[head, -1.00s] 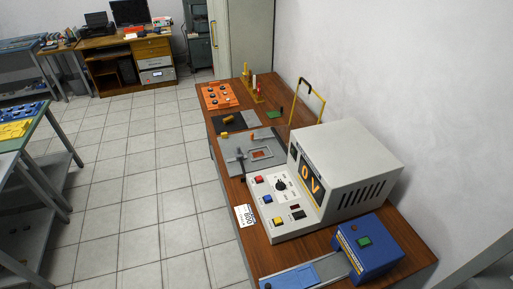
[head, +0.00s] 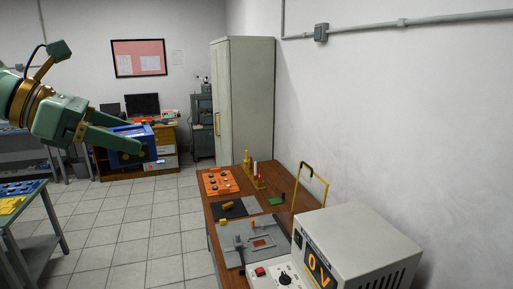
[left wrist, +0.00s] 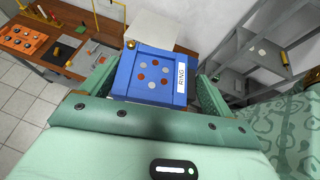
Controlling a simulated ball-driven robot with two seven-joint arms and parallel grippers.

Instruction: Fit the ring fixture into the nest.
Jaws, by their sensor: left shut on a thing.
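The ring fixture is a blue block (head: 149,152) with a white label reading RING and several orange and grey discs on its face, clear in the left wrist view (left wrist: 153,77). My left gripper (head: 134,136) is shut on it, one finger on each side, and holds it in the air left of the wooden bench. A grey plate with a rectangular, orange-floored opening, which looks like the nest (head: 262,242), lies on the bench, apart from the fixture. My right gripper is not in view.
On the wooden bench (head: 223,207) stand a white meter box (head: 355,240) reading 0 V, an orange panel (head: 216,181), a yellow post stand (head: 254,176) and a yellow-black hoop handle (head: 315,179). A tall cabinet (head: 245,100) stands behind. The tiled floor left of the bench is clear.

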